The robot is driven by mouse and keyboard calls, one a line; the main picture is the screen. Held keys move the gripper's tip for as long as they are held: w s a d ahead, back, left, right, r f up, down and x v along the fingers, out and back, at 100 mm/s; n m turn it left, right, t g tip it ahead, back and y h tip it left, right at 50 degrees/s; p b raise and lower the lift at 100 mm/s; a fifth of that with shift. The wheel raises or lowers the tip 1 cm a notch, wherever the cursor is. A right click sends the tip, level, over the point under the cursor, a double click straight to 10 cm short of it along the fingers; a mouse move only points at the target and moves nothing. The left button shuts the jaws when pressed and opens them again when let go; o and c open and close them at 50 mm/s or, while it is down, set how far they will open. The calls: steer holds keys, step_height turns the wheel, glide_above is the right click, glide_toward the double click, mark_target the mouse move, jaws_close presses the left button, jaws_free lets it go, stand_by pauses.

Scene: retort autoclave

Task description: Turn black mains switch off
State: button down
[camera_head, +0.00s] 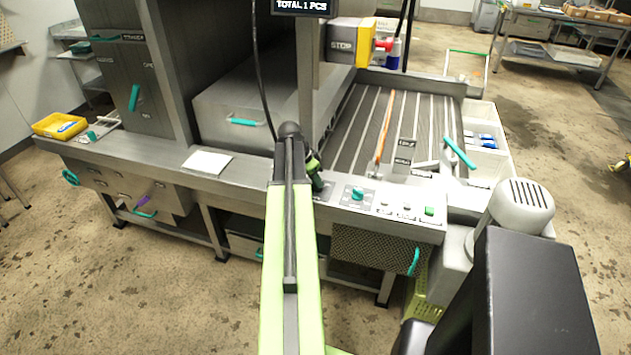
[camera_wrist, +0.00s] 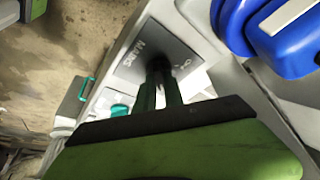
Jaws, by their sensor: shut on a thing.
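The black mains switch (camera_wrist: 158,65) shows only as a dark bit at my fingertips in the wrist view. It sits on a dark grey plate (camera_wrist: 150,52) lettered "MAINS". My gripper (camera_wrist: 160,82) is shut on the switch, with its two dark green fingers close together and pointing at the plate. The fingers hide most of the switch, so I cannot tell which way it is turned. In the head view my gripper (camera_head: 315,175) is at the front ledge of the steel machine, partly behind my arm, and the switch is hidden there.
A teal knob (camera_head: 357,194) and a green button (camera_head: 429,211) sit on the ledge to the right. A slatted conveyor bed (camera_head: 345,130) lies behind. A yellow STOP box (camera_head: 350,44) stands above it. A blue object (camera_wrist: 285,35) is close by in the wrist view.

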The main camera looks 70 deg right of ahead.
steer(key=n, duration=0.2)
steer(key=n+t, duration=0.1)
steer(key=n, duration=0.1)
steer(key=shift+s+a+t, duration=0.15)
steer(key=shift+s+t, duration=0.05)
steer(key=shift+t, duration=0.1)
steer(key=n+t, duration=0.1)
steer(key=n, duration=0.3)
steer(key=shift+s+n+t+h, duration=0.15)
steer(key=shift+n+t+h, duration=0.15)
steer(key=shift+n+t, duration=0.1)
steer(key=n, duration=0.2)
steer(key=n+t, duration=0.1)
steer(key=n, duration=0.1)
steer(key=shift+s+t, duration=0.1)
steer(key=shift+t, duration=0.2)
steer(key=shift+d+n+t+y, duration=0.1)
steer(key=shift+n+t+y, duration=0.2)
steer(key=shift+n, duration=0.7)
steer(key=shift+d+n+t+y, duration=0.15)
steer(key=shift+n+y, duration=0.25)
steer(key=shift+n, duration=0.6)
steer(key=shift+a, duration=0.1)
steer(key=c, duration=1.4)
jaws_free()
steer(key=shift+c, duration=0.2)
steer(key=shift+r, duration=0.15)
